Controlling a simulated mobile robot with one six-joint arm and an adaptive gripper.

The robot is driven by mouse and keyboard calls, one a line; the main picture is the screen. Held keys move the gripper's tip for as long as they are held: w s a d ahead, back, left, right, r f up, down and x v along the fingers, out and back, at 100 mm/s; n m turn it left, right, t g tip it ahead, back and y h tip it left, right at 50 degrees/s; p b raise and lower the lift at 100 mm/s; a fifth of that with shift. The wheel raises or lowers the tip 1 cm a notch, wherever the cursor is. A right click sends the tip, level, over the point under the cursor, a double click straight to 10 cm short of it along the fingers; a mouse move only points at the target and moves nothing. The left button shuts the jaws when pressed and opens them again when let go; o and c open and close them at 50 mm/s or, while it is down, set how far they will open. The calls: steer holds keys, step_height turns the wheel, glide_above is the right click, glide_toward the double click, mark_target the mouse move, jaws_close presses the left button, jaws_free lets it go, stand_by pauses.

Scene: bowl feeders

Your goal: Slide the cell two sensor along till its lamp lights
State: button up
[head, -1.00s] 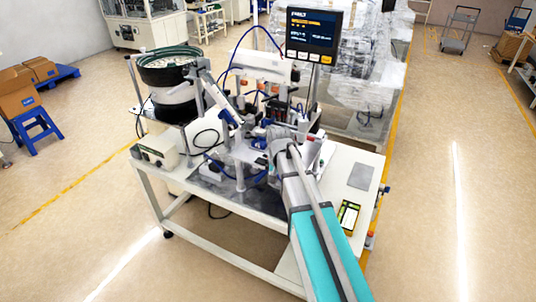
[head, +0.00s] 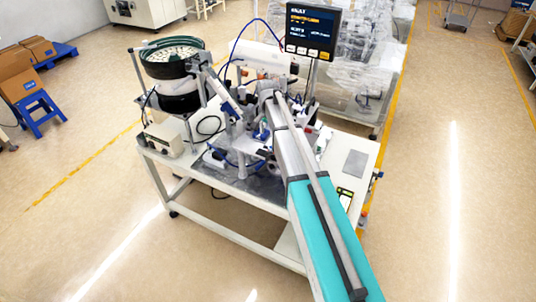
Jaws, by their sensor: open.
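The feeder station stands on a white bench (head: 225,205), with a round bowl feeder (head: 172,60) full of small pale parts at its left. A sloping track runs from the bowl toward the crowded middle of the bench. The cell two sensor and its lamp are too small to tell apart among the fixtures there. My arm reaches over the bench from the lower right and covers part of these fixtures. My gripper cannot be made out; the arm and fixtures hide it, so its contact with anything does not show.
A dark display (head: 310,28) with an orange line and a fault heading stands above the back of the bench. A pale control box (head: 165,139) sits at the left front.

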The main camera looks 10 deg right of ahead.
mark_target(268, 156)
steer(key=shift+f, duration=0.1)
step_height(268, 156, down, 14)
steer(key=b, duration=1.3)
steer(key=shift+r+b, duration=0.2)
steer(key=shift+b, duration=0.15)
stand_by(0.4)
jaws_close()
